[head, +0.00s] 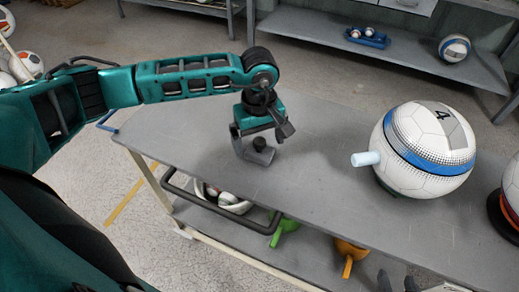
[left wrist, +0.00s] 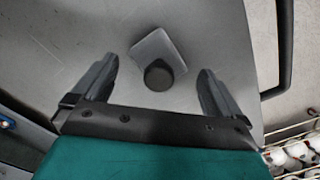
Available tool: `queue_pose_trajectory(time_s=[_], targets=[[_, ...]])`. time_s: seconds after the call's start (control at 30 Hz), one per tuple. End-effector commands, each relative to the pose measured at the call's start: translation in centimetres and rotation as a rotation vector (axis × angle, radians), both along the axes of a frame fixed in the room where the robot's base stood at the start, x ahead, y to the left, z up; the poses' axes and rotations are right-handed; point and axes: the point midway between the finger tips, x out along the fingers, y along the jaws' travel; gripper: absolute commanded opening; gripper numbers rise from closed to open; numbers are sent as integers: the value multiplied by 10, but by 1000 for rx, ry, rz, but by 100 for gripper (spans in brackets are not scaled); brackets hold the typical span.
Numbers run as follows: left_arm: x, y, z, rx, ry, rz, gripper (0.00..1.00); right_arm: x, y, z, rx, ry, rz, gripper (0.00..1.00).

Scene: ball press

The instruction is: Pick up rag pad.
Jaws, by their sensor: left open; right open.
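The rag pad (left wrist: 152,46) is a small grey square plate with a round black knob, lying on the grey table. In the head view the pad (head: 262,157) is partly hidden by my left gripper (head: 260,142). My left gripper is open above it, pointing down. In the left wrist view the two fingers of the left gripper (left wrist: 158,72) stand apart on either side of the knob, without touching it. Two dark fingertips of my right gripper (head: 397,283) show apart at the bottom edge of the head view, with nothing seen between them.
A large white ball (head: 425,150) with a blue band and a pale peg stands on the table to the right. Another ball (head: 513,198) is cut off at the right edge. A bin of balls (head: 222,198), a green item (head: 284,228) and an orange item (head: 349,252) are below the tabletop.

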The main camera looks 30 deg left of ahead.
Motion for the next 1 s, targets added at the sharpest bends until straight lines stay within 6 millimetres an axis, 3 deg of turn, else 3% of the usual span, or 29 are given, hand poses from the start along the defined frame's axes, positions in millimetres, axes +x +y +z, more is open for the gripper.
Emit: queue_pose_trajectory(time_s=[0.2,0.43,0.9,1.0], targets=[[0,-1,-25,0,1,0,100,2,0,1,0,-4,1,50],[0,-1,-26,0,0,-1,100,3,0,2,1,-7,1,50],[0,-1,-25,0,0,0,56,3,0,2,1,-7,1,50],[0,-1,-25,0,0,0,55,3,0,2,1,-7,1,50]])
